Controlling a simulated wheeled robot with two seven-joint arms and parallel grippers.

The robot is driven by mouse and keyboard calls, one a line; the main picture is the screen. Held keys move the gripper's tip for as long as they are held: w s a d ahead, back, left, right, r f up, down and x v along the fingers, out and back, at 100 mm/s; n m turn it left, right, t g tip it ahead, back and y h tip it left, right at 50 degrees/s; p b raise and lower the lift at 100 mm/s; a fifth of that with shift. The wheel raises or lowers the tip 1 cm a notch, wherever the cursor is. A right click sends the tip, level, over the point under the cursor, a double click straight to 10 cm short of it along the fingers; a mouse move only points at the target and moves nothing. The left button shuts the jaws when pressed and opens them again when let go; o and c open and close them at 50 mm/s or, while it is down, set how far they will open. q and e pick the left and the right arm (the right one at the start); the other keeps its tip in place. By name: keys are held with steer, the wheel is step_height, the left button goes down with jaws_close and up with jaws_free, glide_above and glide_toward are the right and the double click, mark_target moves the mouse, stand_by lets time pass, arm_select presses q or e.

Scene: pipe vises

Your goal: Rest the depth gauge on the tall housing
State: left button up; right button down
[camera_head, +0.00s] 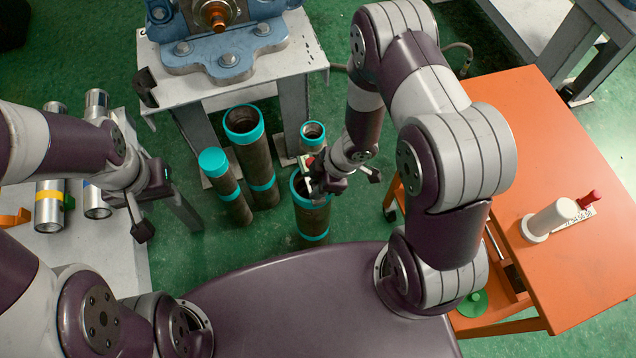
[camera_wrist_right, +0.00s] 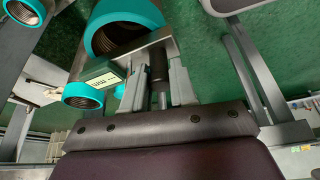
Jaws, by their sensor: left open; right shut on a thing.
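The depth gauge (camera_wrist_right: 102,77), a green body with a small display and a pale metal beam, is held in my right gripper (camera_wrist_right: 160,85). In the head view, my right gripper (camera_head: 323,178) is over the open top of a dark pipe housing with teal bands (camera_head: 313,218), partly hiding it. In the wrist view, a large teal rim (camera_wrist_right: 97,40) lies beyond the gauge and a smaller teal rim (camera_wrist_right: 82,91) beside it. I cannot tell whether the gauge touches a rim, or which is the tall housing. My left gripper (camera_head: 150,215) is open and empty at left.
Other teal-banded housings (camera_head: 262,165) stand on the green floor nearby. A blue vise (camera_head: 225,55) sits on a grey stand behind them. An orange table (camera_head: 570,130) at right holds a white flanged cylinder (camera_head: 553,216) and a red-topped item. Metal cylinders (camera_head: 50,195) lie on the left table.

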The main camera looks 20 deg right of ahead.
steer(key=shift+f, duration=0.1)
steer(key=c, duration=0.8)
jaws_free()
step_height(320, 180, up, 7)
steer(key=p, duration=0.7)
steer(key=shift+p, duration=0.3)
